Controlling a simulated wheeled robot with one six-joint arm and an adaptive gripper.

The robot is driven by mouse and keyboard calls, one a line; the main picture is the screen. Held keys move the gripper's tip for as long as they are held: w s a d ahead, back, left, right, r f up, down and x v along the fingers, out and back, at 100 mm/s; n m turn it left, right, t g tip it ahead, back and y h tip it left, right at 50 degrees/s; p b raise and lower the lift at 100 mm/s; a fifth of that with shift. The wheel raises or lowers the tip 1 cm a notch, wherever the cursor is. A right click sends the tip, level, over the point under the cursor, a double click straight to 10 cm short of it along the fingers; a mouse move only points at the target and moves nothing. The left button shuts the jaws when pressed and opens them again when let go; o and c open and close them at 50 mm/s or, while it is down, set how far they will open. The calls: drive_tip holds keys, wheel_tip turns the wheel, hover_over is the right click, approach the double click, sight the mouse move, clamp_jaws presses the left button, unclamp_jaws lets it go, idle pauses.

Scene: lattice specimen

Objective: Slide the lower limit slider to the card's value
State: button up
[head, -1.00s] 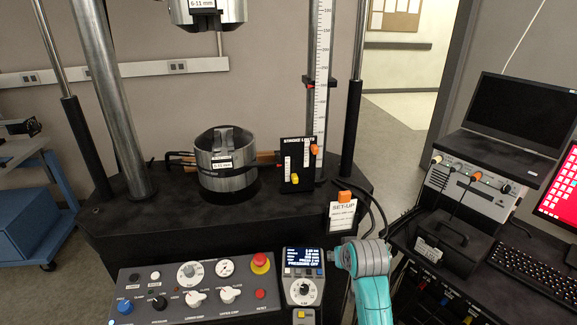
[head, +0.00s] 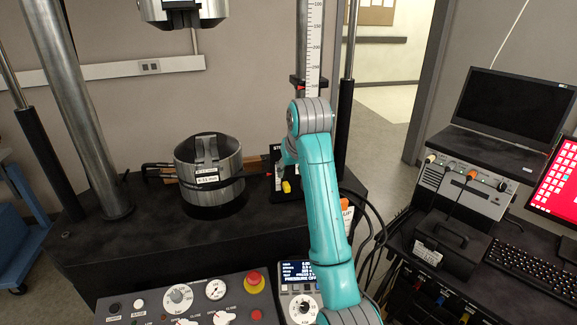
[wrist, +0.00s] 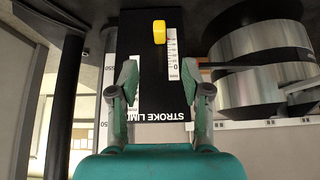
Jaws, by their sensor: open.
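The black stroke limits panel (head: 274,160) stands on the machine's bed, partly hidden behind my arm in the head view. Its yellow slider knob (head: 287,186) shows low on the panel. The orange knob is not visible. The set-up card (head: 347,218) is mostly hidden by my arm and unreadable.
A metal cylinder (head: 209,172) stands left of the panel. A tall ruler (head: 313,50) rises behind my arm. The control console (head: 190,300) with knobs and a red button (head: 253,281) lies in front. A keyboard (head: 515,262) is at the right.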

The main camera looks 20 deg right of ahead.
sight(286, 184)
drive_tip(key=x, duration=0.9)
drive_tip(key=shift+f, duration=0.2)
clamp_jaws()
